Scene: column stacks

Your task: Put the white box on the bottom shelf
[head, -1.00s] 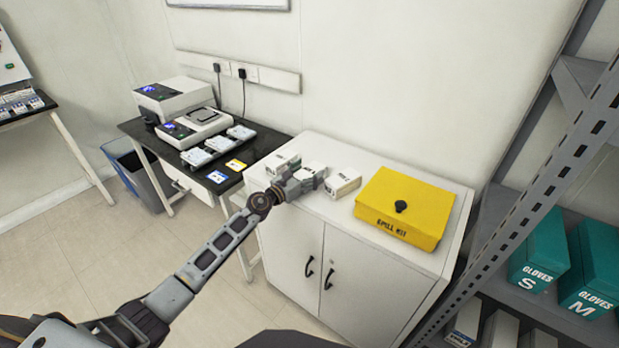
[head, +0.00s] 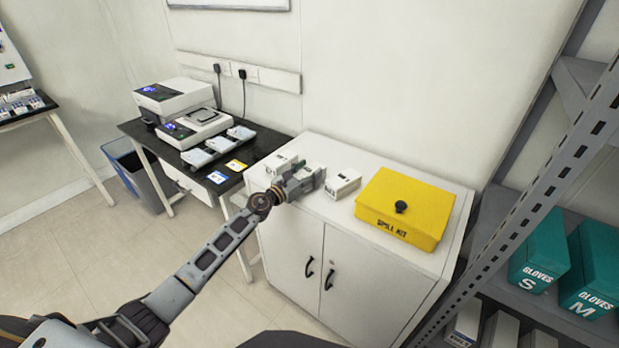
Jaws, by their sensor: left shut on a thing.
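My left gripper (head: 312,181) reaches over the front edge of the white cabinet top. It is shut on a small white box (head: 314,168), which is mostly hidden by the fingers. Another white box (head: 279,163) stands just to the left, partly behind the gripper. A third white box (head: 343,186) stands just to the right, close to the fingers. A grey metal shelf unit (head: 532,194) stands at the right. Its lower level holds several grey-white boxes (head: 499,330), cut off by the picture's bottom edge. My right gripper is not in view.
A yellow spill kit box (head: 405,208) sits on the right of the cabinet (head: 333,262). Teal glove boxes (head: 541,250) fill part of a higher shelf. A black bench (head: 262,142) with instruments stands at the left, with a blue bin (head: 140,180) beside it. The floor at left is clear.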

